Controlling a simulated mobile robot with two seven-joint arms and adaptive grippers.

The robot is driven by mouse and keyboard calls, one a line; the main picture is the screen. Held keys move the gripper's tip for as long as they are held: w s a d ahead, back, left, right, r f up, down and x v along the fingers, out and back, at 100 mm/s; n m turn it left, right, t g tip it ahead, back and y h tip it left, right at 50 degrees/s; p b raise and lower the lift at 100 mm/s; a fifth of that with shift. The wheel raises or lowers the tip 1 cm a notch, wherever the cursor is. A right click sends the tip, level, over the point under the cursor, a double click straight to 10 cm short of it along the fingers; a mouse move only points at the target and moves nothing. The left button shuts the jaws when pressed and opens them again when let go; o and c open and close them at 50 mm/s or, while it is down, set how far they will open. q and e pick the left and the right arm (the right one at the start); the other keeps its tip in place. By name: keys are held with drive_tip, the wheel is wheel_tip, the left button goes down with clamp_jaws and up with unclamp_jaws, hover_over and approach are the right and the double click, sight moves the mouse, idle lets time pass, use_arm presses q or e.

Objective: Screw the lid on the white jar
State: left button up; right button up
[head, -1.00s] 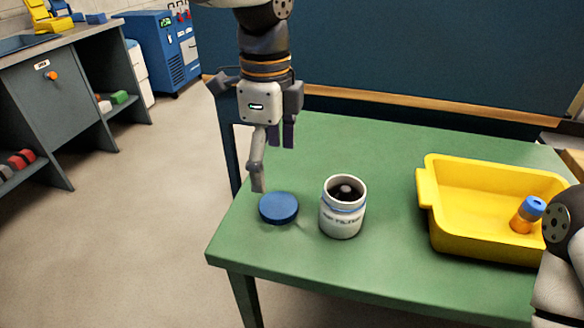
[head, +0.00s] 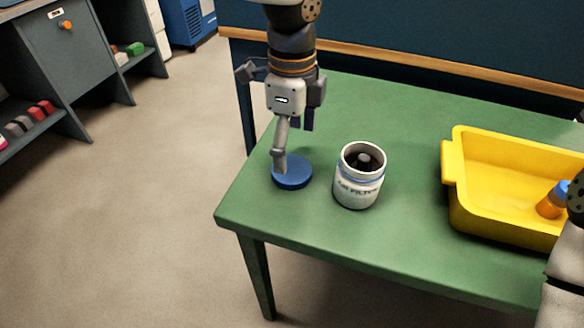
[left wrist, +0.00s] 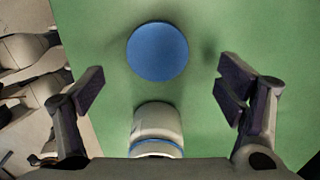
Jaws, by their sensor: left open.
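The blue round lid (head: 297,178) lies flat on the green table, left of the jar; it also shows in the left wrist view (left wrist: 158,51). The white jar (head: 358,192) stands upright and uncovered, with a blue band, printed lettering and a dark inside holding a greyish piece. It also shows in the left wrist view (left wrist: 157,120). My left gripper (head: 294,148) points down over the lid, open and empty. In the left wrist view its fingers (left wrist: 162,84) are wide apart, with the lid ahead between them. One finger overlaps the lid's far-left edge in the head view; contact is unclear. My right gripper is outside the views.
A yellow bin (head: 452,190) on the right of the green table (head: 400,110) holds an orange bottle with a blue cap (head: 553,201). My right arm shows at the right edge. A grey shelf unit (head: 75,65) stands at the left. The table's front strip is clear.

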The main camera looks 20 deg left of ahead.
sight(292, 169)
use_arm(q)
wheel_tip(292, 169, down, 5)
drive_tip(key=shift+s+f, duration=0.15)
idle(0.4)
drive_tip(key=c, duration=1)
